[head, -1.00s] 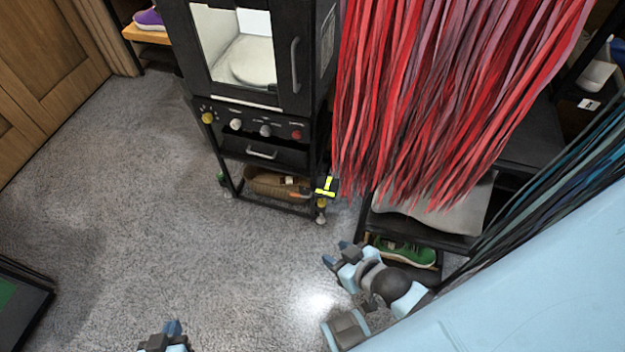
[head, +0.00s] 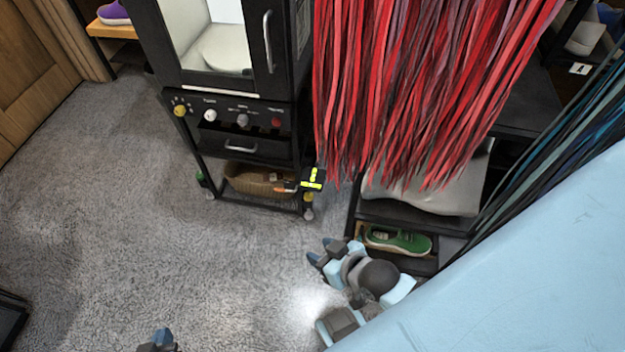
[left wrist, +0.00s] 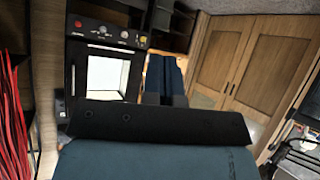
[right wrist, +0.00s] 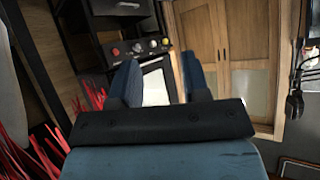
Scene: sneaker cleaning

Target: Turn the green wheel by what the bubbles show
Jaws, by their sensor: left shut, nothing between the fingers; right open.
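A black wheeled cart (head: 225,145) stands at the upper middle of the head view. A small green part (head: 200,177) shows low at its left leg, by a pale wheel (head: 210,194); it is too small to make out well. A black level with bright yellow-green vials (head: 312,178) is at the cart's lower right corner; its bubbles are too small to read. A yellow part sits above the right front wheel (head: 308,212). My left gripper (head: 158,340) is shut and empty at the bottom edge. My right gripper (head: 325,250) is open and empty, below the level, apart from it.
Red hanging strips (head: 400,90) fill the area right of the cart. A rack with a green shoe (head: 400,241) stands below them, close to my right gripper. A basket (head: 258,180) is on the cart's lower shelf. Grey carpet (head: 100,210) is free at left.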

